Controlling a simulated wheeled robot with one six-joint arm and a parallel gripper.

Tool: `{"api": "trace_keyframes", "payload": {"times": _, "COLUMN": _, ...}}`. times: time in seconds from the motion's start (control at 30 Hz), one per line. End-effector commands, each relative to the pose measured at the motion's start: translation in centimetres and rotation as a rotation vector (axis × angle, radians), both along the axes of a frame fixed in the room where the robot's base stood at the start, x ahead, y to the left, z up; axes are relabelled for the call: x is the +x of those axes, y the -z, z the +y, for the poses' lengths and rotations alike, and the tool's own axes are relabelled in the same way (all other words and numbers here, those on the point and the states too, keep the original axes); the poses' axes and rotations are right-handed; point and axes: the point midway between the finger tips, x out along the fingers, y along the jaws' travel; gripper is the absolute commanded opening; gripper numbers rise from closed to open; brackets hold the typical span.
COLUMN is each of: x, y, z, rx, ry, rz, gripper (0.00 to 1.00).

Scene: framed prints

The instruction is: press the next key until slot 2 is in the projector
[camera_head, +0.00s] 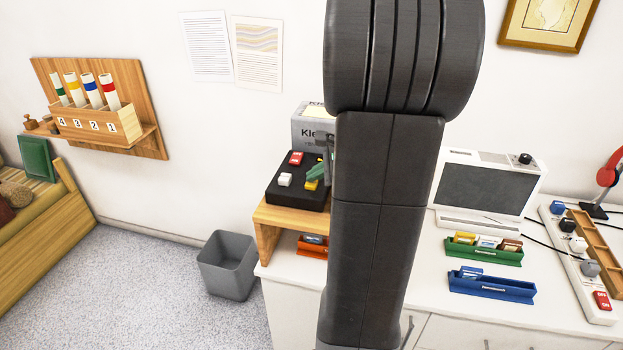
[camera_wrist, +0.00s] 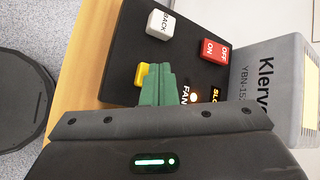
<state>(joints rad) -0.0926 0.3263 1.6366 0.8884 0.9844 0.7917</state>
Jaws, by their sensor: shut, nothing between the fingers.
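A black control box (camera_head: 290,196) carries a red ON/OFF key (camera_wrist: 213,48), a white BACK key (camera_wrist: 160,24) and a yellow key (camera_wrist: 142,74). The yellow key's lettering is hidden. A light glows by the word FAN (camera_wrist: 185,95). Yellow letters reading "SLO" (camera_wrist: 215,94) are partly covered by my wrist; no slot number is readable. A grey box lettered "Klerv" (camera_wrist: 270,85) stands behind the control box. My gripper (camera_wrist: 155,82) is shut and empty, its green fingertips over or beside the yellow key. I cannot tell whether they touch it.
The control box is on a wooden stand (camera_head: 267,235) on the white counter. An orange tray (camera_head: 312,251) is under the stand. Green (camera_head: 485,255) and blue (camera_head: 490,287) trays, a screen unit (camera_head: 484,190) and a power strip (camera_head: 578,262) are right. A grey bin (camera_head: 228,265) stands left.

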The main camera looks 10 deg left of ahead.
Motion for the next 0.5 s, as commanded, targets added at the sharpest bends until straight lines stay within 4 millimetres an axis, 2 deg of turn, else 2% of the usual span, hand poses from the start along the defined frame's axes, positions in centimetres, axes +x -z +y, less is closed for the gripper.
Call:
{"api": "trace_keyframes", "payload": {"times": 0.2, "x": 0.0, "y": -1.6, "z": 0.0, "rx": 0.000, "ry": 0.000, "rz": 0.000, "gripper": 0.00}}
{"api": "trace_keyframes", "payload": {"times": 0.5, "x": 0.0, "y": -1.8, "z": 0.0, "rx": 0.000, "ry": 0.000, "rz": 0.000, "gripper": 0.00}}
